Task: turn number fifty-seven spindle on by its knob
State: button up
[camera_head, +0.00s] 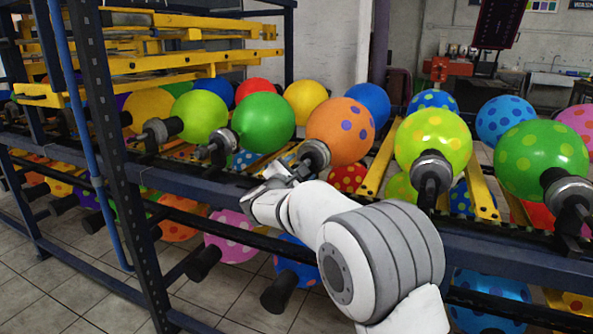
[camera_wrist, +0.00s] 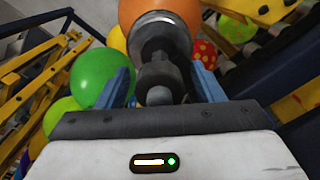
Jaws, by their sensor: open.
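An orange balloon with purple dots (camera_head: 341,131) sits on a metal spindle (camera_head: 315,153) on the rack's upper rail. In the wrist view the spindle (camera_wrist: 160,38) runs toward me and ends in a dark rounded knob (camera_wrist: 158,82). My gripper (camera_head: 288,172) is at the near end of this spindle. In the wrist view its blue fingers stand open on both sides of the knob, with my gripper (camera_wrist: 162,84) around it and gaps showing. No number is readable, so I cannot tell which spindle is fifty-seven.
Neighbouring spindles hold a green balloon (camera_head: 264,122) on the left and a yellow dotted balloon (camera_head: 433,140) on the right. The dark blue rail (camera_head: 215,178) runs below my gripper. A dark post (camera_head: 110,150) stands at left. Lower balloons hang beneath.

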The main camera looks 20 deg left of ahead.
jog(key=s, duration=0.8)
jog(key=shift+a+p, duration=0.35)
